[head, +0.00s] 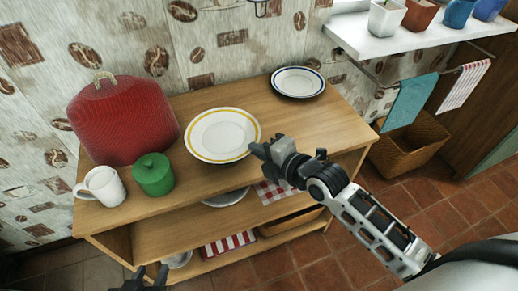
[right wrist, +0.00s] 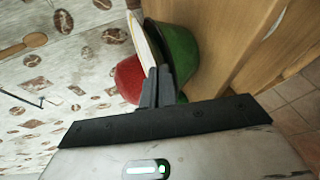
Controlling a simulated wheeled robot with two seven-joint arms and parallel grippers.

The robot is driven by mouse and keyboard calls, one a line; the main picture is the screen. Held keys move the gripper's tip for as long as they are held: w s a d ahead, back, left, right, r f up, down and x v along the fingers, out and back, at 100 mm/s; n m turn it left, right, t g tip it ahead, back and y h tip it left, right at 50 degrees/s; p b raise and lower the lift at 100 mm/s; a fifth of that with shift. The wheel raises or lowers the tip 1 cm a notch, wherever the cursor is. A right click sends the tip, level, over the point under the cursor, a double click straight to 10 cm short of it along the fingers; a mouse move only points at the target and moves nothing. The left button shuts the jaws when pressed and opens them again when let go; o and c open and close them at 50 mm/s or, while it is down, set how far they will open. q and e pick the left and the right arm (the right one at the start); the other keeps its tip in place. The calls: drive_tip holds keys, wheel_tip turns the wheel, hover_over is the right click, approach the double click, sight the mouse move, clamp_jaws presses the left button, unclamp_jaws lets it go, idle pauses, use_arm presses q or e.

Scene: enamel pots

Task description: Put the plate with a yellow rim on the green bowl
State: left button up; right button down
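The white plate with a yellow rim (head: 222,134) is above the wooden shelf top in the head view. Its rim shows nearly edge-on in the right wrist view (right wrist: 143,40). The green bowl (right wrist: 178,50) is directly under the plate in the right wrist view; the plate hides it in the head view. I cannot tell whether plate and bowl touch. My right gripper (head: 262,152) is at the plate's right front edge, its fingers (right wrist: 158,86) closed around the rim. My left gripper (head: 150,277) shows only partly at the bottom edge, its fingertips apart and empty.
A green lidded pot (head: 153,174), a white mug (head: 102,186) and a red cover (head: 122,120) stand left of the plate. A blue-rimmed plate (head: 298,82) lies at the back right. The shelf top (head: 310,125) is clear to the right.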

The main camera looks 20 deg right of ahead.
drive_tip(key=shift+f+b, duration=0.35)
drive_tip(key=shift+f, duration=0.15)
drive_tip(key=c, duration=1.7)
unclamp_jaws()
drive_tip(key=r+v, duration=0.1)
drive_tip(key=v, duration=1.1)
drive_tip(key=s+a+f+m+g+h, duration=0.1)
drive_tip(key=s+a+f+m, duration=0.1)
drive_tip(key=f+m, duration=0.5)
drive_tip(key=s+a+f+m+g+h, duration=0.1)
drive_tip(key=s+f+m, duration=0.3)
drive_tip(key=m, duration=0.9)
drive_tip(key=shift+s+a+f+g+h+p, duration=0.3)
drive_tip(key=shift+a+f, duration=0.45)
drive_tip(key=shift+f, duration=0.75)
